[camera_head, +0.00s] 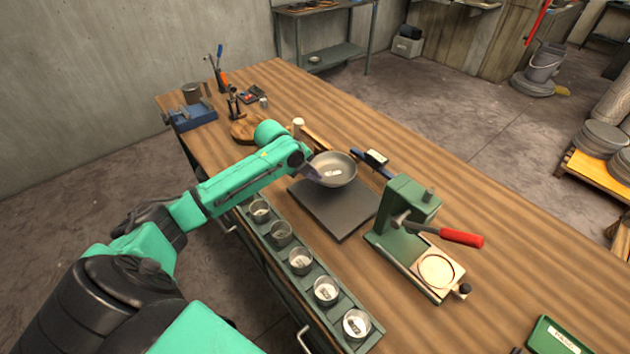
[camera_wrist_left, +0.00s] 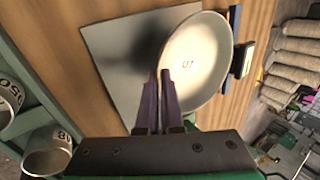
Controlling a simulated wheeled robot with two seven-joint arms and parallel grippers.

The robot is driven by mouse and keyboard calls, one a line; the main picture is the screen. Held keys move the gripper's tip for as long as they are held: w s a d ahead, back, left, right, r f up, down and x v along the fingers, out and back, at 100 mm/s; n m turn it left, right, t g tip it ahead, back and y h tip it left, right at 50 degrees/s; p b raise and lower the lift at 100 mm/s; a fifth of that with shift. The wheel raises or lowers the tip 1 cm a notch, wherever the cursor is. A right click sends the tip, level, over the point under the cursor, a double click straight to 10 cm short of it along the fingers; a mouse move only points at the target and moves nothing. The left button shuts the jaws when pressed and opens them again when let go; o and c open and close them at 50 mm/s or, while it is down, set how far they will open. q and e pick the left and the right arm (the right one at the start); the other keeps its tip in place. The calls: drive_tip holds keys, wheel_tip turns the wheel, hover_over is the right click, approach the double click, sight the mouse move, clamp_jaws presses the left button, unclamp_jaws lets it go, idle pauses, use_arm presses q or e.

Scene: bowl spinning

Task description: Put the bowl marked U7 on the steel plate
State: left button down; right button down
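The bowl marked U7 (camera_head: 343,166) is a wide, shallow, light grey bowl; its marking reads clearly in the wrist view (camera_wrist_left: 190,82). The steel plate (camera_head: 335,216) is a flat dark grey square on the bench, and it also shows in the wrist view (camera_wrist_left: 115,55). My left gripper (camera_head: 315,174) is shut on the bowl's near-left rim, with one finger (camera_wrist_left: 168,95) inside and one outside. The bowl is over the plate's far edge and overhangs it. I cannot tell whether it touches the plate. My right gripper is out of view.
A green rack (camera_head: 313,279) with several small marked cups runs along the bench's near edge. A green press (camera_head: 402,215) with a red handle stands right of the plate. A dark blue item (camera_head: 374,160) lies just behind the bowl. The bench's right side (camera_head: 540,260) is mostly clear.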

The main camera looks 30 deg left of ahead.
use_arm(q)
drive_tip(key=f, duration=0.3)
drive_tip(key=shift+s+a+f, duration=0.1)
drive_tip(key=shift+s+f, duration=0.05)
drive_tip(key=shift+s, duration=0.1)
drive_tip(key=c, duration=1)
unclamp_jaws()
drive_tip(key=shift+c, duration=0.2)
drive_tip(key=shift+w, duration=0.1)
drive_tip(key=b+v, duration=0.1)
drive_tip(key=v, duration=1.1)
